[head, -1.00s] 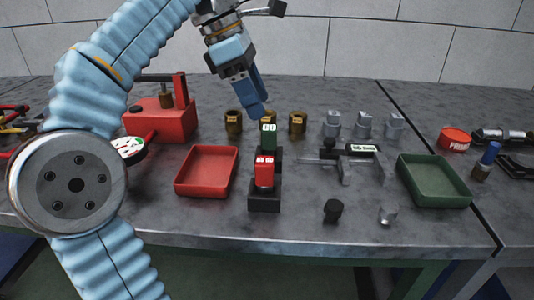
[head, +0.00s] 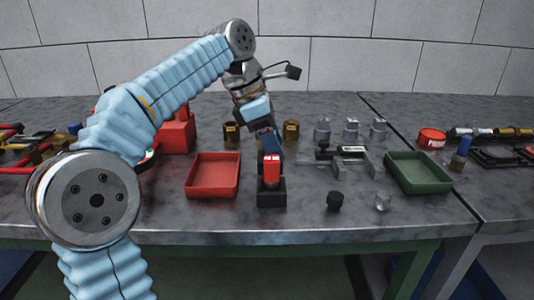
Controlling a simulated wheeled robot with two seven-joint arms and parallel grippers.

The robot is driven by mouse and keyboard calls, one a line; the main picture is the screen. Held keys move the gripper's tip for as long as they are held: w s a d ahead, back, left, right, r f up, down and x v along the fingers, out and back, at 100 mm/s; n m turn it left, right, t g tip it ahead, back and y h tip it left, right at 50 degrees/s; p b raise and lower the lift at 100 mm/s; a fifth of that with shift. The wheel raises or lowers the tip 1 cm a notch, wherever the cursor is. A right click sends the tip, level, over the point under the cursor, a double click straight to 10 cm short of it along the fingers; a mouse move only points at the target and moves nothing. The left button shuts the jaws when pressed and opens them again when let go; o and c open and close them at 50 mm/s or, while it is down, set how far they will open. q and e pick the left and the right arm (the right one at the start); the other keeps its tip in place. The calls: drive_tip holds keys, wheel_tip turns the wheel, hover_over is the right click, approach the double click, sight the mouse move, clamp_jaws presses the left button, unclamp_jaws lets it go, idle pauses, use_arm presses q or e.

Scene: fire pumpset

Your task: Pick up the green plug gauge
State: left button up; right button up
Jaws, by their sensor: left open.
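My left gripper (head: 271,148) reaches in from above and is open, low over the stand, directly behind the red plug gauge as seen from here. The red plug gauge (head: 271,169) stands upright in a black stand (head: 271,197). The green plug gauge is hidden by the gripper and the red gauge, so I cannot tell whether the fingers are around it or beside it. My right gripper is not in view.
A red tray (head: 212,192) lies left of the stand and a green tray (head: 420,184) lies to the right. Brass bushings (head: 291,131) and grey metal parts (head: 351,130) stand behind. A measuring tool (head: 350,151) lies right of the stand.

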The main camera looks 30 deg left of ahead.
use_arm(q)
clamp_jaws()
drive_tip(key=shift+r, duration=0.55)
wheel_tip(320, 180, up, 3)
drive_tip(key=shift+f+p, duration=0.1)
drive_tip(key=shift+p, duration=0.6)
drive_tip(key=s+d+r, duration=0.3)
drive_tip(key=s+r, duration=0.6)
drive_tip(key=s, duration=0.4)
drive_tip(key=shift+s, duration=0.35)
